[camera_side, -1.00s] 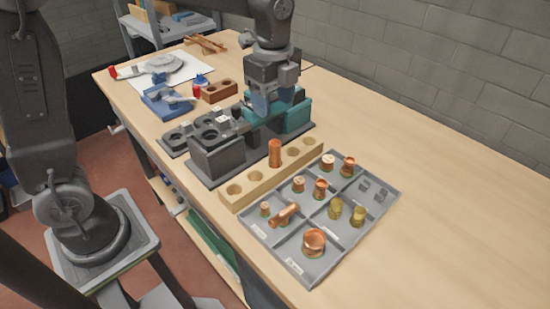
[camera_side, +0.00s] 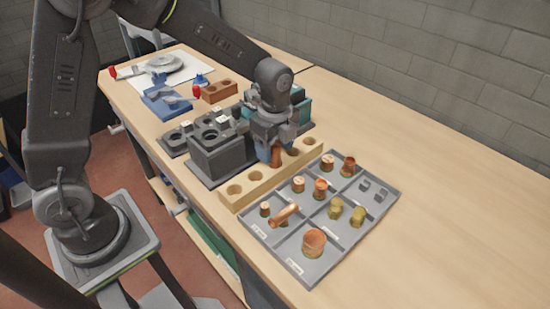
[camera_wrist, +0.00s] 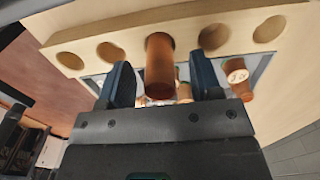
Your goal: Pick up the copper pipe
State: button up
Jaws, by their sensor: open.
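The copper pipe (camera_side: 276,156) stands upright in a hole of the wooden block (camera_side: 232,194), near the block's middle. In the wrist view the copper pipe (camera_wrist: 160,66) shows between my gripper's two dark fingers, with a gap on each side. My gripper (camera_side: 272,158) is open and points down over the block, its fingers around the upper part of the pipe. It also shows in the wrist view (camera_wrist: 160,84). The pipe's lower end is hidden in the hole.
A grey divided tray (camera_side: 296,268) with several copper and brass fittings lies in front of the block. A dark grey fixture (camera_side: 215,160) stands close behind it. A blue tool (camera_side: 165,99) and a brown block (camera_side: 219,91) lie farther back. The table's right side is clear.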

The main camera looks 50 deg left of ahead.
jog(key=shift+f, duration=0.6)
jog(key=c, duration=1)
